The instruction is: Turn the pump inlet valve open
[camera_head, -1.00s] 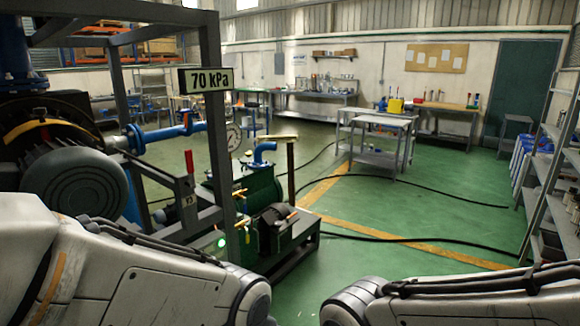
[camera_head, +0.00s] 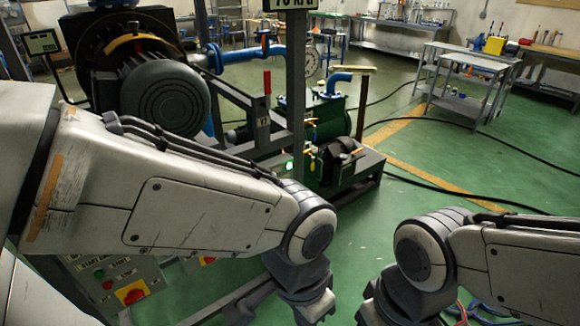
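Small orange-yellow handles (camera_head: 310,123) show on the pump's near side. I cannot tell which of these is the inlet valve. My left arm crosses in front, bent downward at the lower middle; my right arm is bent downward at the lower right.
A large grey motor (camera_head: 165,98) stands at left, with a blue pipe (camera_head: 240,53) and a round gauge (camera_head: 310,64). A dark post (camera_head: 298,80) stands before the pump. A control box with a red knob (camera_head: 132,292) is lower left. Green floor at right is open, with black hoses.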

